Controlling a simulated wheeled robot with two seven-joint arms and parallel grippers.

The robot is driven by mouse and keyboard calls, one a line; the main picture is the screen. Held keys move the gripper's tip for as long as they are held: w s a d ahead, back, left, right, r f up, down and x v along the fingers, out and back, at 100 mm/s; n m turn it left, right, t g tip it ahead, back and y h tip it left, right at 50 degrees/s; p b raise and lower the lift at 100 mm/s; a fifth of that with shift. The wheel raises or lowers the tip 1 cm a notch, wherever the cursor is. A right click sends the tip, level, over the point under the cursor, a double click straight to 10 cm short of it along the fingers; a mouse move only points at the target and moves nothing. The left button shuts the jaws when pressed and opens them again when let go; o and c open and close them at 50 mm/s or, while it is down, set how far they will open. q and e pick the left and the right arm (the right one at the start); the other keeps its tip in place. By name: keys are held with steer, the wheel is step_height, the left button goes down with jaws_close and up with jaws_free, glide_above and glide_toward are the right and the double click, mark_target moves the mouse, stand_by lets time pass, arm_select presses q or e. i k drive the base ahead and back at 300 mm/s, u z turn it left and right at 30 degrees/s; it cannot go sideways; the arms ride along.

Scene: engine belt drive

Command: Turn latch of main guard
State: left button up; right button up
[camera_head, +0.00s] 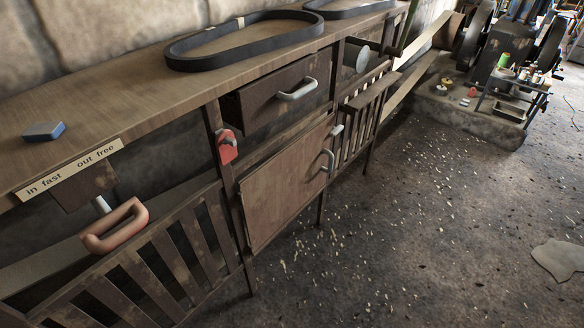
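A small red latch (227,146) is fixed to the upright post between the lower left slatted guard and the cabinet door. A slatted wooden guard (150,262) fills the lower left, its right end near that post. A smaller slatted guard (362,110) stands further back, with a small grey piece (337,132) at its left end. I cannot tell from labels which guard is the main one. Neither of my grippers shows in this view.
A bench top (110,95) carries a blue block (44,131) and a black belt (243,42). A copper-coloured handle (115,226) hangs below an "in fast, out free" label (68,170). A drawer (265,98) and cabinet door (285,185) have grey handles. The floor in front is open.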

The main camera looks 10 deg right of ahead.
mark_target(335, 130)
steer(key=z, duration=1.95)
steer(key=i, duration=1)
steer(key=u, duration=1.55)
